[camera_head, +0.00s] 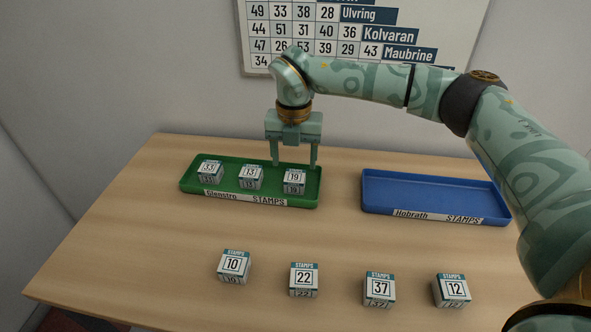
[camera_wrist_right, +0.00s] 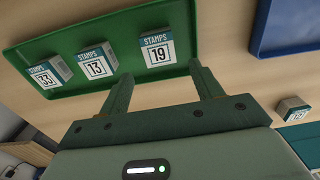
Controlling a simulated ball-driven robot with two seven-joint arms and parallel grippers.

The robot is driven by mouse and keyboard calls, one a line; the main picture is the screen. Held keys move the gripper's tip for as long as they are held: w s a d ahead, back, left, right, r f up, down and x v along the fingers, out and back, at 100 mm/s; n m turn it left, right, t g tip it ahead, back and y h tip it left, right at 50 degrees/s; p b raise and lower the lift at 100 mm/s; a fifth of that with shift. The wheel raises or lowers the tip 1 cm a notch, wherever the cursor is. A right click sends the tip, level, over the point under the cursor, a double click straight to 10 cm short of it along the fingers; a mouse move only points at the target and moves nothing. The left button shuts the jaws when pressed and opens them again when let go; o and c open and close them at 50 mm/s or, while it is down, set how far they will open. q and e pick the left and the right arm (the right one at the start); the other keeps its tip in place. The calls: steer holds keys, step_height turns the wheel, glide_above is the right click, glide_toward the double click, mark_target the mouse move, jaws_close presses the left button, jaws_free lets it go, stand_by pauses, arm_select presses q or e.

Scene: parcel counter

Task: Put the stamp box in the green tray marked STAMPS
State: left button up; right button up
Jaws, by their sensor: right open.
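The green tray (camera_head: 228,205), labelled Glenstro STAMPS, lies on the left of the counter. Inside it stand three small stamp boxes: box 33 (camera_head: 210,170), box 13 (camera_head: 251,177) and box 19 (camera_head: 294,181). My right gripper (camera_head: 294,164) is open above the right end of the green tray, just behind box 19. In the right wrist view, box 19 (camera_wrist_right: 158,52) stands just beyond the two fingers (camera_wrist_right: 160,82), with nothing seen held between them. My left gripper is not in view.
A blue tray (camera_head: 430,199), labelled Hobrath STAMPS, lies empty on the right. Box 10 (camera_head: 234,266), box 22 (camera_head: 304,279), box 37 (camera_head: 379,289) and box 12 (camera_head: 452,290) stand in a row in front. A number chart (camera_head: 365,35) hangs on the wall. The counter's left front is clear.

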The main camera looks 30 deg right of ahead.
mark_target(294, 179)
step_height(294, 179, up, 5)
steer(key=shift+r+p, duration=0.15)
steer(key=shift+p, duration=0.35)
